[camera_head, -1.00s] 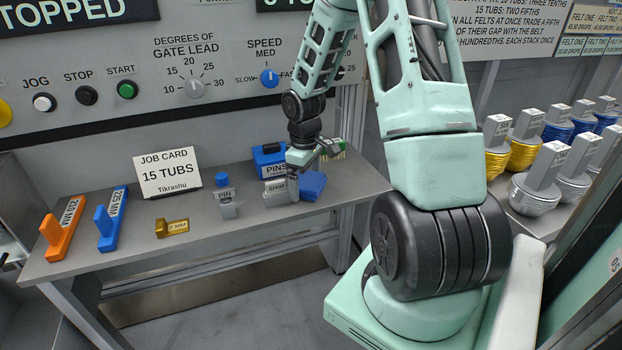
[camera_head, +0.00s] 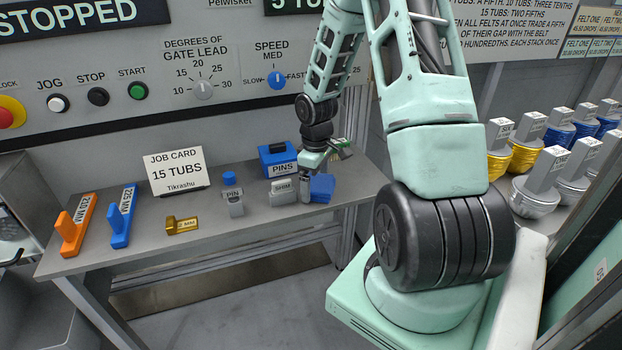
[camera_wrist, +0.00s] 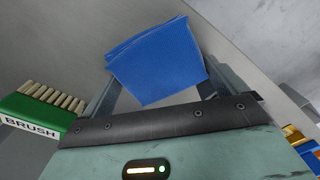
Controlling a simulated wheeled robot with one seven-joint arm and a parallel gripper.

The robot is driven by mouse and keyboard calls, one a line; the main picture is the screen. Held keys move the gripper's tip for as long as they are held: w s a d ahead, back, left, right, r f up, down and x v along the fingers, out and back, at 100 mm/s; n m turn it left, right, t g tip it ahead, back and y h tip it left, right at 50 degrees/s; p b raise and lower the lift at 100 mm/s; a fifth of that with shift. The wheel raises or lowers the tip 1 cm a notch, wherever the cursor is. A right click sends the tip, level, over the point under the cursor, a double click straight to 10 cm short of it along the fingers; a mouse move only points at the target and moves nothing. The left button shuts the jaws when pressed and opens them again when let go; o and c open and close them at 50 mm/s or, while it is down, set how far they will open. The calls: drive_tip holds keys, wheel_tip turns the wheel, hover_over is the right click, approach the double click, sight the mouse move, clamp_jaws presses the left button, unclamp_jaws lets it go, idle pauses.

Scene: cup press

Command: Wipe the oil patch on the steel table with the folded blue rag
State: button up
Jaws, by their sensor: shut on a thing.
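The folded blue rag (camera_head: 322,187) is at the right part of the steel table (camera_head: 215,228), beside the shim block. In the wrist view the rag (camera_wrist: 160,62) sits between the two fingers of my gripper (camera_wrist: 158,88). My gripper (camera_head: 308,192) is shut on the rag, low over the table; I cannot tell whether the rag touches the tabletop. No oil patch can be made out in either view.
A grey SHIM block (camera_head: 283,191) stands close left of my gripper, with a blue PINS box (camera_head: 277,162) behind it. A green brush (camera_wrist: 38,112) lies near the gripper. A PIN piece (camera_head: 233,200), brass gauge (camera_head: 181,224) and job card (camera_head: 176,172) stand further left.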

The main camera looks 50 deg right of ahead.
drive_tip(key=shift+s+d, duration=0.1)
drive_tip(key=shift+d, duration=0.1)
drive_tip(key=shift+d+r+p, duration=0.1)
drive_tip(key=shift+r+p, duration=0.55)
drive_tip(key=shift+p, duration=0.05)
wheel_tip(320, 180, up, 5)
drive_tip(key=p, duration=0.4)
drive_tip(key=shift+f+p, duration=0.1)
drive_tip(key=shift+p, duration=0.2)
wheel_tip(320, 180, up, 3)
drive_tip(key=p, duration=0.3)
drive_tip(key=shift+d, duration=0.1)
